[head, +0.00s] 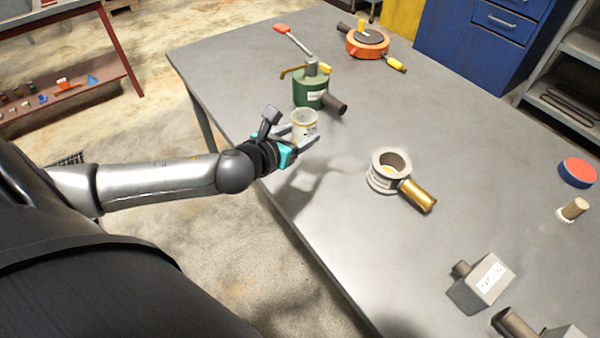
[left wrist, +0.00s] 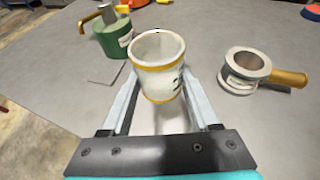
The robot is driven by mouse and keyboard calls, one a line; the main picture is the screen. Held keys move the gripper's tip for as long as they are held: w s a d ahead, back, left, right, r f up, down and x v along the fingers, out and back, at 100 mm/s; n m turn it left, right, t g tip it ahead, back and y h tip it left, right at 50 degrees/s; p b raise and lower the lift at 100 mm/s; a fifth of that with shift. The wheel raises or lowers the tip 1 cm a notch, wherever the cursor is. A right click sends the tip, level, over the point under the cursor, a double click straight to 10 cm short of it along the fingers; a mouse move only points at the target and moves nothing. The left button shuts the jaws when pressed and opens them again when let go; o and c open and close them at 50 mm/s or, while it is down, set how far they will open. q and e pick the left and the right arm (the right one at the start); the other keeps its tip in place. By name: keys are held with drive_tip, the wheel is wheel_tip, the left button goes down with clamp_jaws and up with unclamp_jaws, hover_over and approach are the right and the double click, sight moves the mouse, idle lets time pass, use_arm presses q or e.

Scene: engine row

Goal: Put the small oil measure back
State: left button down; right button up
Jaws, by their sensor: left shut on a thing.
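The small oil measure looks like a white cup (head: 305,122) with yellow bands, and it is upright between the fingers of my left gripper (head: 304,138). In the left wrist view the cup (left wrist: 158,75) shows its open mouth and some dark marking on its side. My left gripper (left wrist: 160,100) is shut on it, near the table's left edge. A shadow below suggests that the cup is held above the table. My right gripper is in neither view.
A green can-like device (head: 309,90) stands just behind the cup. A white ring-shaped part with a brass handle (head: 418,196) stands to the right. An orange round device (head: 367,42) is at the back. Grey blocks (head: 482,284) lie front right. The grey table (head: 240,60) has clear room in the middle.

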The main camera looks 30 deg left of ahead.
use_arm(q)
drive_tip(key=b, duration=0.2)
hover_over(299, 177)
wheel_tip(299, 177, down, 8)
drive_tip(key=shift+r, duration=0.1)
drive_tip(key=shift+f+b, duration=1.1)
drive_tip(key=shift+f, duration=1.05)
drive_tip(key=shift+f, duration=0.2)
drive_tip(key=shift+c, duration=0.7)
unclamp_jaws()
drive_tip(key=shift+r, duration=0.15)
drive_tip(key=shift+s+r, duration=0.1)
drive_tip(key=shift+r, duration=0.05)
drive_tip(key=p+v, duration=0.2)
drive_tip(key=v, duration=0.9)
drive_tip(key=shift+s, duration=0.35)
